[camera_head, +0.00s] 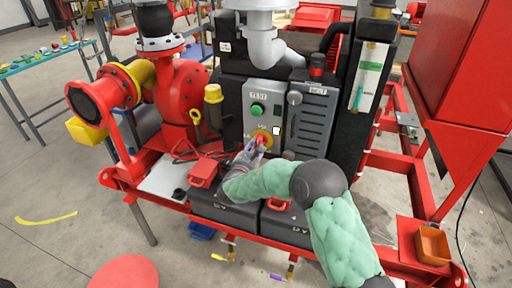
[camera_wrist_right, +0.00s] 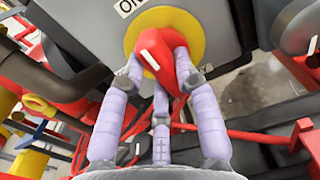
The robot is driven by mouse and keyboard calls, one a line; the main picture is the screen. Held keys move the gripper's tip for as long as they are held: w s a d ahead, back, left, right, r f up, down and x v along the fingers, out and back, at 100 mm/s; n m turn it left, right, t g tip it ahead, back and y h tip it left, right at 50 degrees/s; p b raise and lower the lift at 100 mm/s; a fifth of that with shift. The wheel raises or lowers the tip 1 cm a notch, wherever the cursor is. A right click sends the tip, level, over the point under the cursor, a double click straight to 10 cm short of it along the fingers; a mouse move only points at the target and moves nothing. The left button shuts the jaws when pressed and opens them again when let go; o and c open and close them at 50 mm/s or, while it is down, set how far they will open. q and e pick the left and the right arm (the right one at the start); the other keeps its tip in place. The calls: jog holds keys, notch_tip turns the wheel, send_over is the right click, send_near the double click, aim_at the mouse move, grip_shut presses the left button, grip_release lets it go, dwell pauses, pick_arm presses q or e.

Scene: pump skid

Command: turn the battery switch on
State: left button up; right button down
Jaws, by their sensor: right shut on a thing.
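The battery switch is a red knob (camera_wrist_right: 158,60) on a round yellow plate (camera_wrist_right: 190,24), low on the grey control panel (camera_head: 258,98). The knob also shows in the head view (camera_head: 262,140), partly hidden by my fingers. An "ON" label (camera_wrist_right: 128,6) sits by the plate's upper left in the wrist view. A white mark on the knob points to the upper left there. My right gripper (camera_wrist_right: 153,82) is shut on the red knob, with its purple-grey fingers around it. It also shows at the panel in the head view (camera_head: 254,150). My left gripper is not in view.
A green button (camera_head: 257,109) sits above the switch, and a louvered grey belt cover (camera_head: 310,118) stands to its right. Black batteries (camera_head: 225,208) lie below on the red skid frame. A red pump (camera_head: 185,95) stands at left.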

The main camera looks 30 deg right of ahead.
jog(key=c, duration=0.9)
grip_release()
jog(key=shift+f, duration=0.1)
jog(key=v, duration=1.2)
jog(key=shift+s, duration=0.1)
